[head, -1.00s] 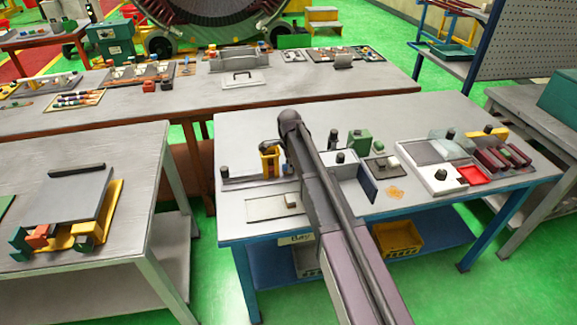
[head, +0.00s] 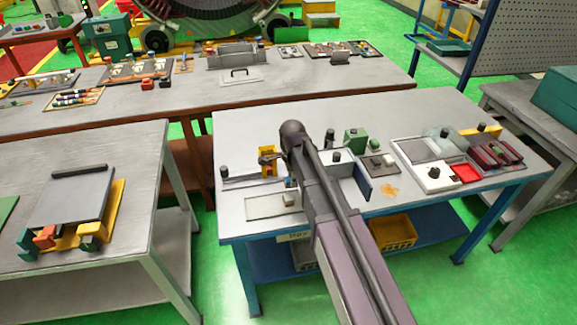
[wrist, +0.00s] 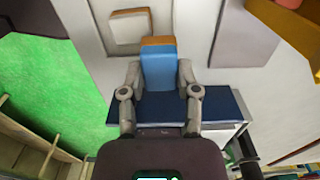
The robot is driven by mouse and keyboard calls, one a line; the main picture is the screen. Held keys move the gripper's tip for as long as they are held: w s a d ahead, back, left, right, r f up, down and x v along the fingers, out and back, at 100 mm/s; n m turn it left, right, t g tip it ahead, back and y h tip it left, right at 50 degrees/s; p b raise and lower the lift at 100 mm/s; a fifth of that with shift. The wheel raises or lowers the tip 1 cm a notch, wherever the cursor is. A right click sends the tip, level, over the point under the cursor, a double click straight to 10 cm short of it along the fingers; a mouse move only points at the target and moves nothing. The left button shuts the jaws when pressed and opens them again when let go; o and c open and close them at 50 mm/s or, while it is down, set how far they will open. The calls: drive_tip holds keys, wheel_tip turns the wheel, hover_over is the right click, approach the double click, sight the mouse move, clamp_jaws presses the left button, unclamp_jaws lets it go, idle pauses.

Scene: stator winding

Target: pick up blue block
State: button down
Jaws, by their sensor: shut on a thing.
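The blue block (wrist: 158,70) with an orange-brown end sits between the two fingers of my gripper (wrist: 158,76) in the wrist view. The fingers are shut on its two sides. In the head view a small blue patch beside my arm, seemingly the block (head: 289,182), shows near the front of the table. My arm hides most of my gripper there. I cannot tell from these views how far the block is above the table.
A pale block (wrist: 129,28) lies on a light plate, also in the head view (head: 290,198). A yellow holder (head: 267,160) stands left of my arm; a dark blue upright panel (head: 363,181) stands right.

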drive_tip(key=shift+s+d+r, duration=0.1)
drive_tip(key=shift+s+d, duration=0.15)
drive_tip(key=shift+s, duration=0.85)
drive_tip(key=shift+s+d+r, duration=0.1)
drive_tip(key=shift+s+d, duration=0.1)
drive_tip(key=shift+s, duration=0.9)
